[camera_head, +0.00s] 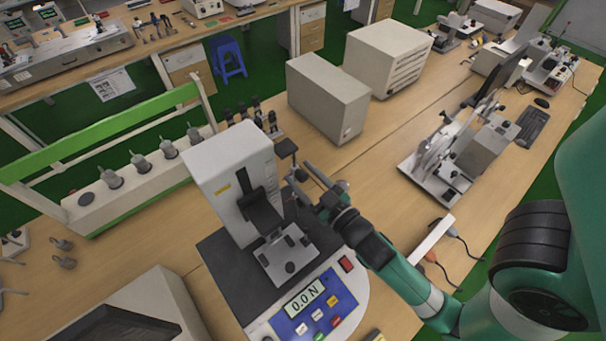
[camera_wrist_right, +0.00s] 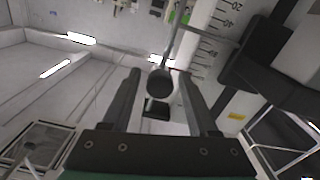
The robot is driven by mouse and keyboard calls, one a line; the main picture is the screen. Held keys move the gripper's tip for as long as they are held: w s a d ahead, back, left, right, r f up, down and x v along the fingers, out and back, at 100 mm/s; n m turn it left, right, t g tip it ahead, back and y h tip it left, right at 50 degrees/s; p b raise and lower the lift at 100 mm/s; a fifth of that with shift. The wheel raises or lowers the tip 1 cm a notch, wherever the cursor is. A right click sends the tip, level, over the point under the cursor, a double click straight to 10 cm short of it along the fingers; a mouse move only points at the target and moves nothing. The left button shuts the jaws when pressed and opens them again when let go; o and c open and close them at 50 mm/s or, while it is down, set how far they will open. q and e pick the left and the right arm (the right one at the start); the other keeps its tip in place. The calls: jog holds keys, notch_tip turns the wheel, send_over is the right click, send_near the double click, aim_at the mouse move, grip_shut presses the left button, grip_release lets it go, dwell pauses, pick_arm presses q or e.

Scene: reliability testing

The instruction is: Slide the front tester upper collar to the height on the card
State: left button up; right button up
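The front tester (camera_head: 232,165) is a pale column on a dark base, with a blue panel (camera_head: 313,307) reading 0.0 N. In the right wrist view, a thin rod runs beside its numbered scale (camera_wrist_right: 210,35). A round dark piece on this rod, seemingly the upper collar (camera_wrist_right: 160,82), lies between my right fingertips (camera_wrist_right: 159,73), with a visible gap on each side. A second dark piece (camera_wrist_right: 156,108) shows just below it in the picture. In the head view my right gripper (camera_head: 298,172) is at the column's right side, near a dark block (camera_head: 286,148). I cannot make out the height card.
A dark bracket (camera_wrist_right: 262,75) juts from the column near my right gripper. Pale cabinets (camera_head: 328,97) stand behind, and another test device (camera_head: 440,165) stands to the right. A green-framed rack (camera_head: 140,170) is at left. Open bench top lies between the tester and the right device.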

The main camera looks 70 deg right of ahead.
grip_shut()
jog(key=shift+r, duration=0.1)
dwell(1.1)
